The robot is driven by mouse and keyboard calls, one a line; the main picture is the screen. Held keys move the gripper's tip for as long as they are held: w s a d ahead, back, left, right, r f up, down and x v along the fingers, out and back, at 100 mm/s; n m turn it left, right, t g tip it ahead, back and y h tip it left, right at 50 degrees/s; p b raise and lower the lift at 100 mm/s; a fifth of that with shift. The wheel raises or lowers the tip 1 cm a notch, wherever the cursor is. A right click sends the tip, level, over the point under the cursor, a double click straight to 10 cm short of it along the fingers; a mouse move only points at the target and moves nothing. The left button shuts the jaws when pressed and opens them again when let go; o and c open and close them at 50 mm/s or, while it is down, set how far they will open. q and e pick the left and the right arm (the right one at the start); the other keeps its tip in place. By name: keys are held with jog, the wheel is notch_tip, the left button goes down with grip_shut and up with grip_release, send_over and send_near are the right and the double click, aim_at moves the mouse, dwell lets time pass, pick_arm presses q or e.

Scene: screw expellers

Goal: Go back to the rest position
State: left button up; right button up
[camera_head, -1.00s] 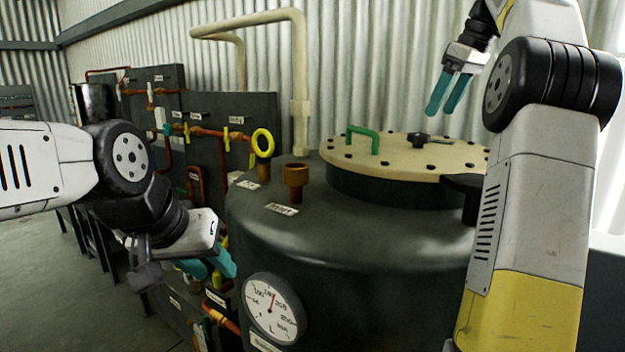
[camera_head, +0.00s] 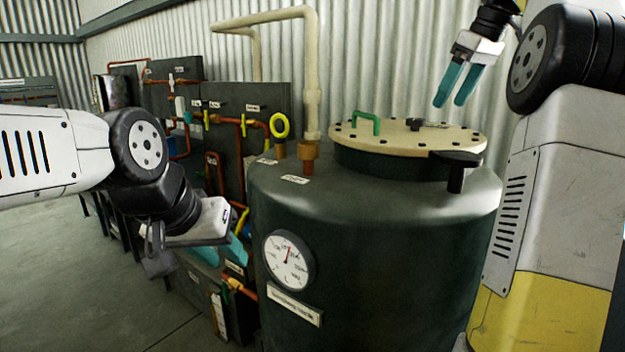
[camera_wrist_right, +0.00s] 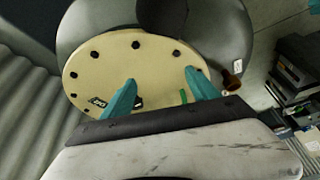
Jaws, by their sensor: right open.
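My right gripper (camera_head: 458,84) has teal fingers and is open and empty. It hangs above the right part of the tank's cream lid (camera_head: 400,138), apart from it. In the right wrist view its two fingers (camera_wrist_right: 160,90) are spread over the lid (camera_wrist_right: 130,65). My left gripper (camera_head: 222,250) is low at the left, between the tank and the pipe panels. Its teal fingers are partly hidden behind its own wrist, so its opening does not show clearly.
The dark tank (camera_head: 380,260) stands close in front, with a round gauge (camera_head: 289,261) and a green handle (camera_head: 366,122) on its lid. The grey floor (camera_head: 60,290) at left is clear.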

jog(key=s+a+f+m+t, duration=0.1)
jog(key=s+a+f+m, duration=0.3)
jog(key=s+a+f, duration=0.5)
jog(key=s+a+f+m, duration=0.1)
jog(key=s+a+f, duration=0.2)
jog(key=s+f, duration=0.4)
jog(key=s+a+f+m+t, duration=0.1)
jog(key=s+a+f, duration=0.3)
jog(key=s+f, duration=0.3)
jog(key=shift+s+a+m+h, duration=0.15)
jog(key=shift+s+m+h, duration=0.15)
jog(key=shift+s, duration=0.45)
